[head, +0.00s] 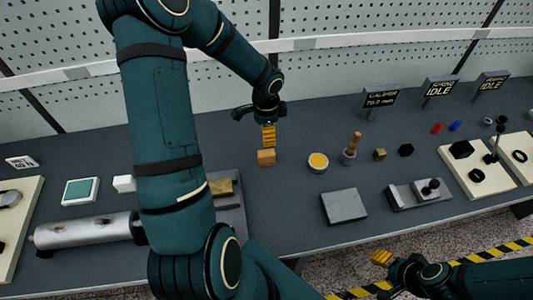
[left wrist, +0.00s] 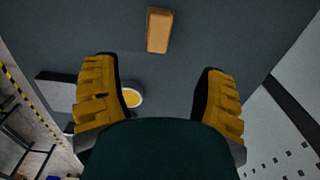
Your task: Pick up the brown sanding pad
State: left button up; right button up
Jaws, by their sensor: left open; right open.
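The brown sanding pad (head: 266,157) is a small tan-brown block on the dark grey bench, near the middle of the head view. It also shows in the left wrist view (left wrist: 159,30), at the top and between the lines of the two fingers. My left gripper (head: 268,137) points down and appears just above and behind the pad in the head view. Its yellow ribbed fingers are spread wide in the left wrist view (left wrist: 158,68), with nothing between them. My right gripper (head: 383,258) is open and empty in front of the bench, at the lower right.
A round tin with a yellow top (head: 318,162) stands right of the pad. A grey plate (head: 344,206) lies nearer the front edge. A wooden-handled tool (head: 352,147) stands farther right. My arm hides part of the bench's left side. Bench around the pad is clear.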

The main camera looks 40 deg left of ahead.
aim_at(266, 153)
pick_arm(q)
notch_tip(266, 153, down, 12)
jog(key=shift+f+b, duration=0.15)
jog(key=shift+b, duration=0.3)
jog(key=shift+s+d, duration=0.1)
grip_shut()
